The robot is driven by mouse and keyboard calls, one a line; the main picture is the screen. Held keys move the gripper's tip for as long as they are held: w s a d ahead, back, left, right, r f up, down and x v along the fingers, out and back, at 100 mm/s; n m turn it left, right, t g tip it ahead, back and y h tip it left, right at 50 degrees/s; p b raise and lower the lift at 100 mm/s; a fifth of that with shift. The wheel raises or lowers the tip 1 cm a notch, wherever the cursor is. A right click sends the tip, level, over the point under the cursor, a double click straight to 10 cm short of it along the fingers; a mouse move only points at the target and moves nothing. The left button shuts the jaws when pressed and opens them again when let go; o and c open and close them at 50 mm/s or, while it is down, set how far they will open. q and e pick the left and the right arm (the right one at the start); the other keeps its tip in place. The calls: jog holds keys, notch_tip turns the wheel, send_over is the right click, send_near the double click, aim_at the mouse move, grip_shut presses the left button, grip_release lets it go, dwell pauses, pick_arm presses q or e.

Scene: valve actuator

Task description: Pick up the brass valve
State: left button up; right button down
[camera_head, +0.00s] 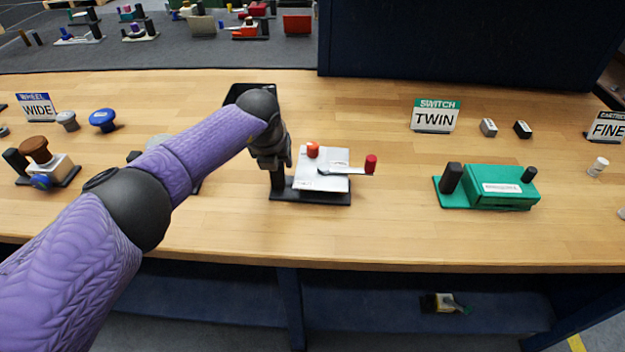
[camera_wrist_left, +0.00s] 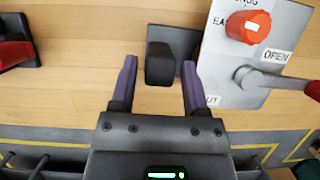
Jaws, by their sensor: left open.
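No thing that I can clearly tell as a brass valve shows on the table. A grey plate device (camera_head: 322,178) on a black base has an orange knob (camera_head: 313,150) and a lever with a red grip (camera_head: 371,163). The post lies between the fingertips; contact cannot be told. My right gripper is not in view.
A green device (camera_head: 500,187) stands at the right by the TWIN sign (camera_head: 435,116). A brown-knobbed device (camera_head: 40,160) is at the left. A small device with yellowish parts (camera_head: 443,303) lies on the lower shelf. The table's front middle is clear.

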pick_arm(q)
jog(key=shift+x, duration=0.85)
grip_shut()
jog(key=shift+w, duration=0.1)
dwell(0.7)
